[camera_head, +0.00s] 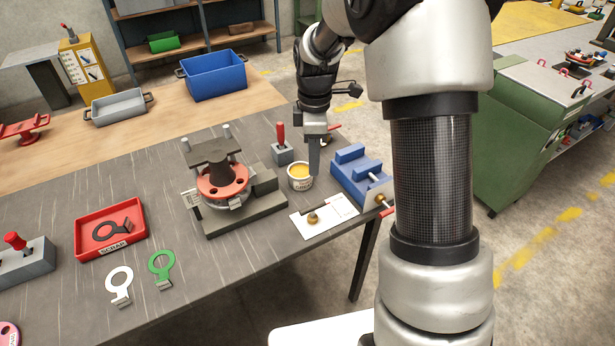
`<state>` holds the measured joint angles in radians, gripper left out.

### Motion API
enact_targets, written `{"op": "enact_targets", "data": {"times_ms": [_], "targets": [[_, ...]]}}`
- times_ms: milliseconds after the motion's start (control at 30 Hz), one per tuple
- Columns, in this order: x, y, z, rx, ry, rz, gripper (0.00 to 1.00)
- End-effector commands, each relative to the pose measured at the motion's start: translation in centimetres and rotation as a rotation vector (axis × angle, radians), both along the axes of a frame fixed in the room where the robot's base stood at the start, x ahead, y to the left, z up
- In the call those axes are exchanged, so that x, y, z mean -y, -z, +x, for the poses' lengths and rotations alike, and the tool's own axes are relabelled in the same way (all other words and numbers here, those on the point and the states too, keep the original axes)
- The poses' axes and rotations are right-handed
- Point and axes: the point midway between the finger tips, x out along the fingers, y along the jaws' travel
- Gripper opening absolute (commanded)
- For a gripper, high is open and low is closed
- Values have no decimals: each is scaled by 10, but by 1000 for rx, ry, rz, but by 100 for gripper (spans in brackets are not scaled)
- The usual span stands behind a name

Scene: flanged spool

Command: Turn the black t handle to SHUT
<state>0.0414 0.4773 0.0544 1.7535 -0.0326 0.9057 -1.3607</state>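I cannot make out a black T handle or a SHUT mark for certain. The flanged spool fixture (222,187) stands on the dark workbench. It has a dark top plate (209,150), a dark neck and a red flange with holes, on a grey base. My gripper (314,172) points down to the right of the fixture, close beside a yellow-filled tin (300,178). Its fingers show as one narrow grey shape, so their opening is hidden. I see nothing held in it. A small red part (334,128) shows partly behind my gripper.
A blue vise-like block (352,172) stands right of the gripper, with a white card (325,215) before it. A red-handled tool (281,135) stands in a grey block. A red scrap tray (110,228) and green and white tags lie left. The bench's front middle is clear.

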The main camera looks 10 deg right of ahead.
Motion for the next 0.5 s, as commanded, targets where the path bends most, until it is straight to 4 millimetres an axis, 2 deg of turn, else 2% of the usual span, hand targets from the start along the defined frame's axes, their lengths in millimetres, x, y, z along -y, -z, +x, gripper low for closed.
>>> {"op": "enact_targets", "data": {"times_ms": [167, 500], "targets": [[0, 21, 2, -8, -19, 0, 30], [-1, 93, 1, -8, -18, 1, 30]]}}
